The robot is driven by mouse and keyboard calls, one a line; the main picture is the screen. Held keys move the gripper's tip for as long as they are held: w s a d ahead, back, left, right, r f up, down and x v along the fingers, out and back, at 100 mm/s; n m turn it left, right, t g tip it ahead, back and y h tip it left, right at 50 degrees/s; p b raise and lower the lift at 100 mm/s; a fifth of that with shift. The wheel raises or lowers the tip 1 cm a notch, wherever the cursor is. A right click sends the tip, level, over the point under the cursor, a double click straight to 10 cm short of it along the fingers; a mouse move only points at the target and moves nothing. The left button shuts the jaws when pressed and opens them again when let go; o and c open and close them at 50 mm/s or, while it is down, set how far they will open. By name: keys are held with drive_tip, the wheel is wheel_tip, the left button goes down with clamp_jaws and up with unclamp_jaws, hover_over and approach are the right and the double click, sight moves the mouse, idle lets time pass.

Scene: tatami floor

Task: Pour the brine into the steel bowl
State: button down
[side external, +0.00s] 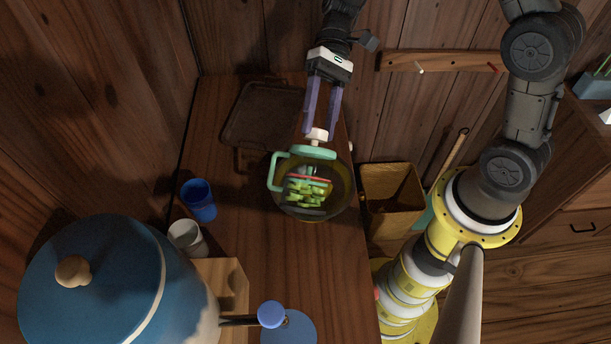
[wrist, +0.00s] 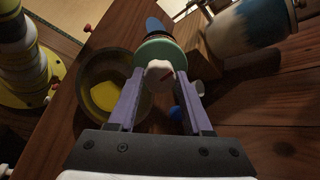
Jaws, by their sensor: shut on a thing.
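My gripper (side external: 318,128) is shut on the white knob (side external: 316,136) of a pickle press (side external: 304,154) with a teal rim and side handle. Its clear body shows green pieces and a red strip inside. The steel bowl (side external: 342,206) is round and dark and shows behind and beside the press in the side view. In the wrist view the bowl (wrist: 119,65) is left of the teal lid (wrist: 155,50), with yellow liquid (wrist: 106,97) in it. The lid hides the press body there. I cannot tell how far the press is tilted or whether liquid is flowing.
A blue cup (side external: 199,203) and a grey cup (side external: 187,238) stand to the left. A large blue-lidded pot (side external: 95,280) fills the lower left beside a wooden block (side external: 222,280). A dark tray (side external: 262,117) lies behind. A bin (side external: 392,190) is right of the table.

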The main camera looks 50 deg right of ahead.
wheel_tip(320, 180, up, 2)
drive_tip(key=t+h, duration=0.1)
drive_tip(key=h, duration=0.1)
drive_tip(key=t+h, duration=0.2)
drive_tip(key=h, duration=0.1)
drive_tip(key=shift+a+r, duration=0.1)
drive_tip(key=shift+r, duration=0.1)
drive_tip(key=t+h, duration=0.1)
drive_tip(key=r+t+h, duration=0.1)
drive_tip(key=h, duration=0.3)
drive_tip(key=shift+r+t, duration=0.35)
drive_tip(key=shift+t, duration=0.05)
